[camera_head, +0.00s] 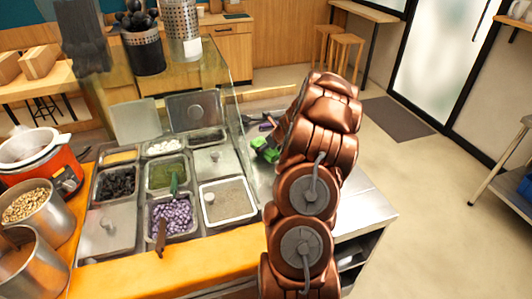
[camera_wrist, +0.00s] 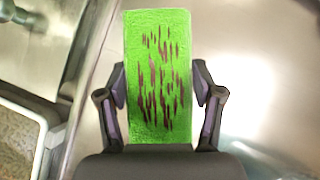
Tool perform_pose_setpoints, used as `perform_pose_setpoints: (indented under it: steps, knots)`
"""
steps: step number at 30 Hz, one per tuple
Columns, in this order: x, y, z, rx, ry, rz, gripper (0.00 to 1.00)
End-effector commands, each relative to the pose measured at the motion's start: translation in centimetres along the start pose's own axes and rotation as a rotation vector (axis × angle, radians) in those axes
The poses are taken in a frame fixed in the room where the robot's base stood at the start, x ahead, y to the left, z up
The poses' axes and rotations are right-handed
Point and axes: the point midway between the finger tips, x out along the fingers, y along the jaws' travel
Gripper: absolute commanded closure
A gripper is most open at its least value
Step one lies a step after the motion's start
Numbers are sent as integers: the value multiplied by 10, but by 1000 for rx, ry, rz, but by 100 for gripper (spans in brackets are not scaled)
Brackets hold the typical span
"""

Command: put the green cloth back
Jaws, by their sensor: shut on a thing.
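The green cloth (camera_wrist: 158,80) is between the two fingers of my gripper (camera_wrist: 160,100) in the wrist view. It has dark reddish-brown streaks across its face. My gripper is shut on it. In the head view a small part of the green cloth (camera_head: 266,150) shows left of my arm, over the steel counter (camera_head: 365,208) right of the food wells. My arm hides much of that area. I cannot tell whether the cloth touches the counter.
Food wells with black, green and purple toppings (camera_head: 172,217) lie left of my arm. A glass guard (camera_head: 215,90) stands over them. An orange cooker (camera_head: 45,155) and metal pots (camera_head: 35,205) stand at the far left. Bare counter shows right of my arm.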

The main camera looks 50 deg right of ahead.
Motion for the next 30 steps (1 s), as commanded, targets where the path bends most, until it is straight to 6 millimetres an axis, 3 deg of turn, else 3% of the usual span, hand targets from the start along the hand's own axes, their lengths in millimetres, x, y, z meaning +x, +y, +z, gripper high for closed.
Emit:
perform_pose_setpoints:
  steps: [7, 20, 21, 27, 30]
  knots:
    - [20, 1, -15, 0, 1, 3, 89]
    - [23, 0, -18, -1, 1, 1, 89]
    - [23, 0, -18, -1, 1, 1, 30]
    - [23, 0, -18, -1, 1, 1, 10]
    - [23, 0, -17, -1, 1, 1, 8]
